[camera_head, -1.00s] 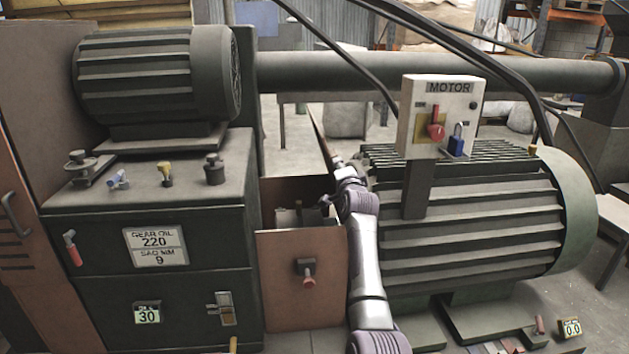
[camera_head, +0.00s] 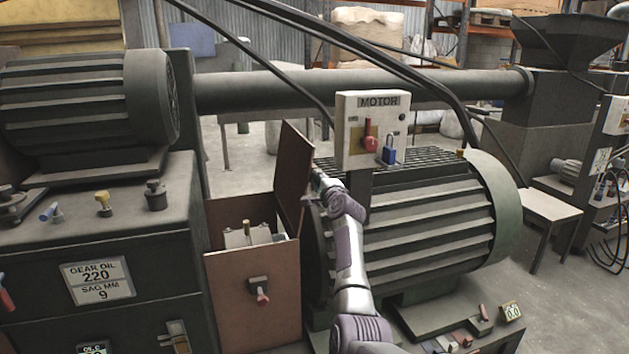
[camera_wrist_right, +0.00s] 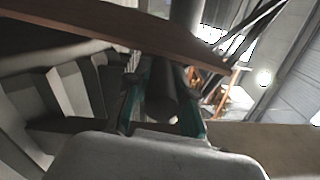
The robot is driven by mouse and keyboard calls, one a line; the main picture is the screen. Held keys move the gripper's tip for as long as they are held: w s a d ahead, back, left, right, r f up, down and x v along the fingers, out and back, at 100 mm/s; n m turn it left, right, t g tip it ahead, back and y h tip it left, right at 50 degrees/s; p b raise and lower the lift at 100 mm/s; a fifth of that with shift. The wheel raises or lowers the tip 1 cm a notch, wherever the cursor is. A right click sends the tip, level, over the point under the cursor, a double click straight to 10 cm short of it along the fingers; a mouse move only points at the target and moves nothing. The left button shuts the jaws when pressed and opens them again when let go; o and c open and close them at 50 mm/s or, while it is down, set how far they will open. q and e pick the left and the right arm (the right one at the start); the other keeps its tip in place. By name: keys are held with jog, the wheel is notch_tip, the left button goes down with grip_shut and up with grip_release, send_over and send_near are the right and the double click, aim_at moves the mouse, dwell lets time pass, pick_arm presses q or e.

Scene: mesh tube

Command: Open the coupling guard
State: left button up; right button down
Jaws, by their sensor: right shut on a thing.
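The coupling guard is a rust-brown box (camera_head: 253,300) between the gearbox and the motor. Its lid (camera_head: 293,172) stands raised and tilted at the box's right side, and the top is open, with light metal parts (camera_head: 250,234) showing inside. My right gripper (camera_head: 308,197) is at the lid's motor side. In the right wrist view its teal-edged fingers (camera_wrist_right: 165,105) close around a dark grey rounded piece under the brown lid (camera_wrist_right: 120,30), apparently its handle. My left gripper is out of view.
The ribbed motor (camera_head: 430,225) is right beside my right arm. A MOTOR switch box (camera_head: 372,105) with red handle and blue padlock stands above it, close to the gripper. The gearbox (camera_head: 130,240) is at left.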

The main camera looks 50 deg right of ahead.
jog(key=shift+s+d+r, duration=0.1)
jog(key=shift+s+r, duration=0.05)
jog(key=shift+r, duration=0.05)
jog(key=c, duration=1.1)
grip_release()
jog(key=shift+o, duration=0.6)
jog(key=shift+f, duration=0.2)
jog(key=v, duration=1.2)
